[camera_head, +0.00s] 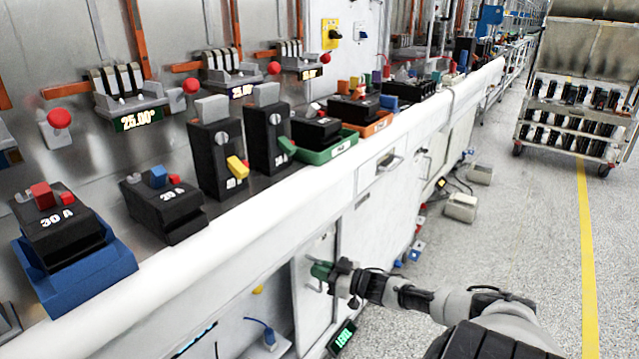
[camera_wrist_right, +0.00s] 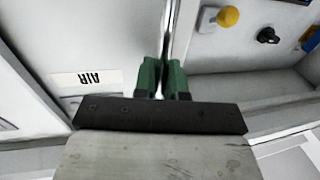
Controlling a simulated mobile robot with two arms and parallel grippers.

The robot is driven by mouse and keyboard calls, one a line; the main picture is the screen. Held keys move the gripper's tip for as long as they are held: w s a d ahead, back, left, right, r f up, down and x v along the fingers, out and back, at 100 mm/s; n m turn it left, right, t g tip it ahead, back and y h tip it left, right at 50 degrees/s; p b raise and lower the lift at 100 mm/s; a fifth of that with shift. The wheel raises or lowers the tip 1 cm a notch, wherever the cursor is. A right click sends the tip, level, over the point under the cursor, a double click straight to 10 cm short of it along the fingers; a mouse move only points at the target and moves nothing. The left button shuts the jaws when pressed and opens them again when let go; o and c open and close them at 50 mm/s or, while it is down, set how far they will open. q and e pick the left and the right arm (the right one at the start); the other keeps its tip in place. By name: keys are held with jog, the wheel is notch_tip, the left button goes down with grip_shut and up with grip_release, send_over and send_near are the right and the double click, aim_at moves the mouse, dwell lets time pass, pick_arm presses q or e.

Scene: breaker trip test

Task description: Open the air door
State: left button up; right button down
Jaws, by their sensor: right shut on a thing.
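The air door (camera_wrist_right: 110,35) is a white panel with an upside-down "AIR" label (camera_wrist_right: 75,78) at the left of the right wrist view. In the head view, a white cabinet panel (camera_head: 312,312) below the bench stands at my right gripper (camera_head: 320,269). The gripper's green fingers also show in the right wrist view (camera_wrist_right: 162,78). They are shut on a thin, upright metal handle (camera_wrist_right: 168,30) between them. A recess shows to the right of the handle; I cannot tell how far the door stands open. My left gripper is out of view.
The recess holds a yellow knob (camera_wrist_right: 228,17) and a black knob (camera_wrist_right: 268,36). Breakers line the white bench edge (camera_head: 225,228) above. A small display (camera_head: 341,338) is low by the panel. The floor (camera_head: 510,230) at right is clear up to a rack cart (camera_head: 570,118).

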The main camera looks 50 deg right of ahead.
jog(key=c, duration=1.2)
grip_release()
jog(key=shift+s, duration=0.2)
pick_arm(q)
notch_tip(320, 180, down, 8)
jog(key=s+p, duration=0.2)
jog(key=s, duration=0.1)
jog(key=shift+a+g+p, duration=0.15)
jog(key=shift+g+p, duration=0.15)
pick_arm(e)
jog(key=v, duration=1)
jog(key=shift+s+d, duration=0.2)
jog(key=shift+f, duration=0.1)
